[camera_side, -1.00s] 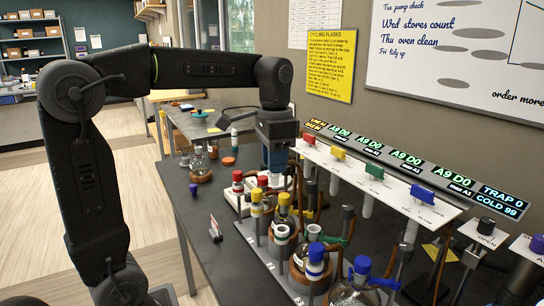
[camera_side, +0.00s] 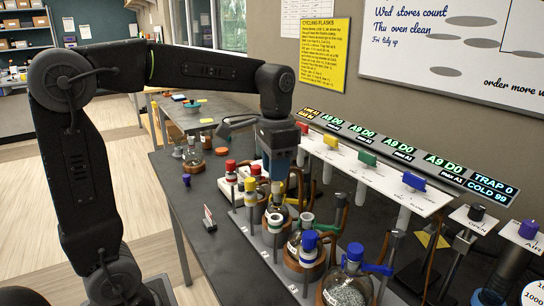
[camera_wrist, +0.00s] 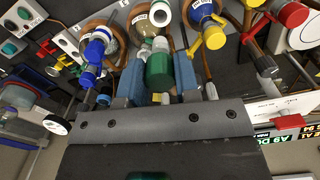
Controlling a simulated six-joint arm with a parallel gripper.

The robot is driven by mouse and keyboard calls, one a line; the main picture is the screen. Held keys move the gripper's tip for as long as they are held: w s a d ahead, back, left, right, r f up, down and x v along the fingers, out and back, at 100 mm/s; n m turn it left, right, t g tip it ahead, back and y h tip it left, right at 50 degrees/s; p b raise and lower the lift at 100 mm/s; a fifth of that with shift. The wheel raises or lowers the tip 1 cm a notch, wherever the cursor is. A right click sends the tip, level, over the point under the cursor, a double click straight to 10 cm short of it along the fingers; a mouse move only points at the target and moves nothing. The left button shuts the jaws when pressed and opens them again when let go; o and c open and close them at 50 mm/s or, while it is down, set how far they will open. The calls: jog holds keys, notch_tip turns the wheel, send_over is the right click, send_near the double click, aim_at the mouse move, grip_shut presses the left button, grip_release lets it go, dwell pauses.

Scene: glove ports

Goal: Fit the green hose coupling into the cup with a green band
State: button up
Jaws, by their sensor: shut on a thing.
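My gripper (camera_wrist: 159,85) is shut, its blue fingers on either side of the green hose coupling (camera_wrist: 159,70), in the wrist view. In the side view my gripper (camera_side: 281,168) hangs over the row of flasks, and the coupling cannot be made out there. A white cup with a green band (camera_wrist: 161,13) is beyond the coupling at the top of the wrist view. In the side view, the cup (camera_side: 274,222) stands open in front of and below my gripper. The coupling is apart from that cup.
Blue-banded parts (camera_side: 309,242) stand toward the front, and yellow (camera_side: 250,186) and red-capped ones (camera_side: 230,167) farther back. A white panel with coloured valve handles (camera_side: 367,158) runs along the right. The dark bench (camera_side: 195,225) is mostly free at left.

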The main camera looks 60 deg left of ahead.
aim_at(275, 191)
jog(key=shift+f, duration=2.85)
jog(key=shift+f, duration=1.75)
jog(key=o, duration=1)
jog(key=shift+c, duration=0.2)
notch_tip(275, 191, up, 14)
jog(key=shift+f, duration=0.1)
